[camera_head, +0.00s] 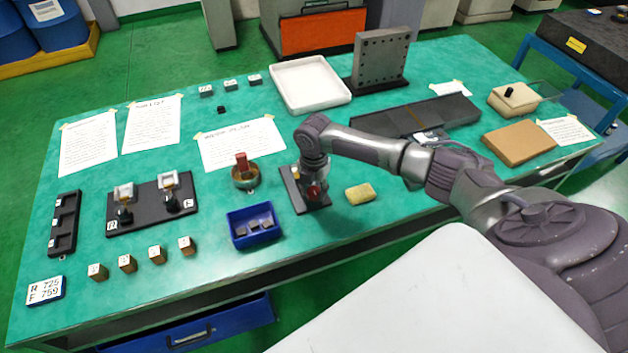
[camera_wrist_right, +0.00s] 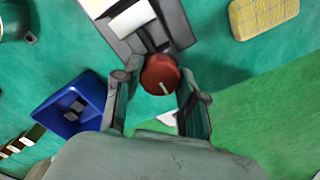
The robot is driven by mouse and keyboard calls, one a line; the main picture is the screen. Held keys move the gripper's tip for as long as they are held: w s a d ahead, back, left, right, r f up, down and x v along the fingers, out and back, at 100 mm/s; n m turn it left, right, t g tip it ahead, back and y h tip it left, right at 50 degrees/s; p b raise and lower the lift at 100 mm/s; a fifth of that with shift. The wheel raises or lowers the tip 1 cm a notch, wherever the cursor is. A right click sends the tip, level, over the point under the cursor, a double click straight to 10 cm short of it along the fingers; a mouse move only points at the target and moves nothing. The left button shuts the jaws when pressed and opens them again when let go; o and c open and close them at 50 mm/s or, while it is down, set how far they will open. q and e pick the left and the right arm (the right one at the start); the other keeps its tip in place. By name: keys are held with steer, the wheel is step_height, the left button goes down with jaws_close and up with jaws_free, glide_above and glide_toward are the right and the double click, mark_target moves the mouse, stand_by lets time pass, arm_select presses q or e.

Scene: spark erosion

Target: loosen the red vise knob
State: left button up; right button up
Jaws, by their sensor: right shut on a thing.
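The red vise knob (camera_wrist_right: 161,74) is round with a pale line on its face, at the front end of the vise (camera_wrist_right: 136,24) in the right wrist view. In the head view the red knob (camera_head: 313,191) shows small below my right wrist, on the dark vise base (camera_head: 291,190). My right gripper (camera_wrist_right: 156,92) points at the knob with a finger on either side of it and is shut on it. In the head view my right gripper (camera_head: 312,178) is mostly hidden by its own wrist. My left gripper is in neither view.
A blue bin (camera_head: 240,242) with dark blocks stands left of the vise. A yellow sponge (camera_head: 360,194) lies to its right. A round pot (camera_head: 245,178) holding a reddish block stands behind the bin. The table's front edge is close to the vise.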

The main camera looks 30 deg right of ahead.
mark_target(314, 191)
steer(key=shift+w+r+n, duration=0.1)
steer(key=shift+n, duration=0.2)
steer(key=o, duration=1.1)
steer(key=shift+o, duration=0.2)
step_height(314, 191, up, 12)
